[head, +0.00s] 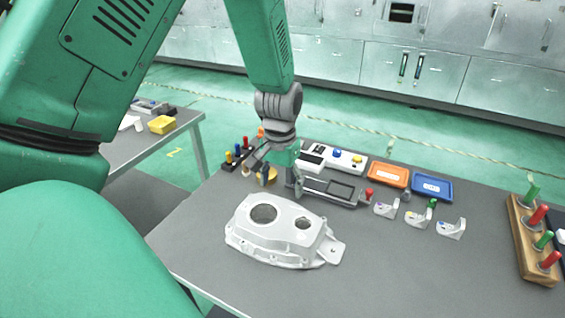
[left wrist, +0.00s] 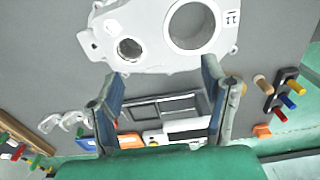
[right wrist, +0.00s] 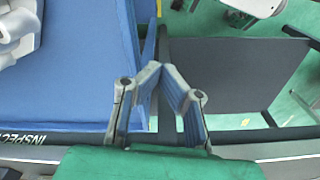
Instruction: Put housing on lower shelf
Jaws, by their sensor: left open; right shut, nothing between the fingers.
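The housing (head: 283,240), a pale grey metal casting with two round openings and a flange, lies on the grey table (head: 420,280). It also shows at the top of the left wrist view (left wrist: 150,55). My left gripper (head: 280,186) is open and empty just beyond the housing's far edge, with its fingers pointing down. In the left wrist view its fingertips (left wrist: 163,72) are apart, near the housing's edge, with nothing between them. My right gripper (right wrist: 157,68) is shut and empty, seen only in the right wrist view. I cannot identify the lower shelf in any view.
Behind the housing are a dark tray (head: 335,190), orange bin (head: 388,175), blue bin (head: 432,186) and several small brackets (head: 418,216). A wooden peg rack (head: 532,240) stands right. The table's front right is clear.

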